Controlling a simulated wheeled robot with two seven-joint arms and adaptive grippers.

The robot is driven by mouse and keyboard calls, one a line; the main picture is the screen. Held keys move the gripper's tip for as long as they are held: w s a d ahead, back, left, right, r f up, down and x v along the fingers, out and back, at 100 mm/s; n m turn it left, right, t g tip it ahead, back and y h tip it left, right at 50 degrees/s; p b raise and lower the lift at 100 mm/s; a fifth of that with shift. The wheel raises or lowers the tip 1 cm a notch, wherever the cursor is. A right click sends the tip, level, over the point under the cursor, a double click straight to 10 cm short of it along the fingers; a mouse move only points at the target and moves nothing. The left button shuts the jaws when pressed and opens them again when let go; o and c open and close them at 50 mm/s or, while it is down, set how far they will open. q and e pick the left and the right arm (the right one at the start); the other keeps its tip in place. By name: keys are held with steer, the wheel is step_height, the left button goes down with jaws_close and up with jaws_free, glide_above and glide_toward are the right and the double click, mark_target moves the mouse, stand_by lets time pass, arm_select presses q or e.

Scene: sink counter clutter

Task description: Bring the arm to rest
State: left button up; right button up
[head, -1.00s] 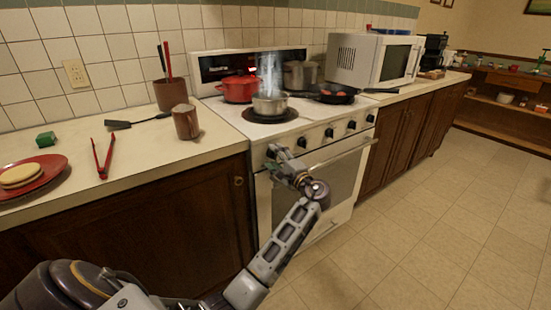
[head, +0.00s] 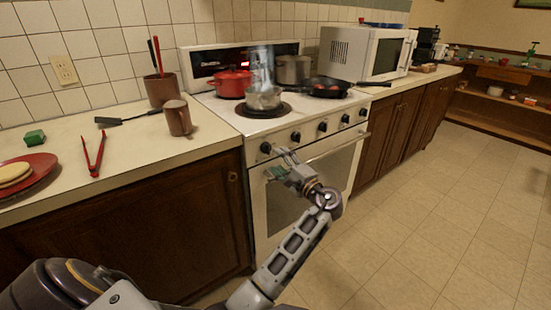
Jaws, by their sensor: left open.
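My left gripper (head: 279,162) is in front of the white stove (head: 268,205), just right of and below the leftmost front knob (head: 265,148). It is open, with nothing seen between its fingers. It looks apart from the knob, though the exact gap is hard to judge. My left arm (head: 290,250) comes up from the bottom edge and bends at a dark joint in front of the oven door. My right gripper is not in view.
A steaming pot (head: 263,97), a red pot (head: 233,84), a grey pot (head: 293,69) and a black skillet (head: 329,88) are on the stove. A brown mug (head: 178,118) and red tongs (head: 95,155) are on the left counter. The floor (head: 420,210) at right is clear.

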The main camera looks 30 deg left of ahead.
arm_select(q)
steer(key=shift+s+d, duration=0.2)
steer(key=shift+d, duration=0.1)
steer(key=shift+n, duration=0.3)
stand_by(0.3)
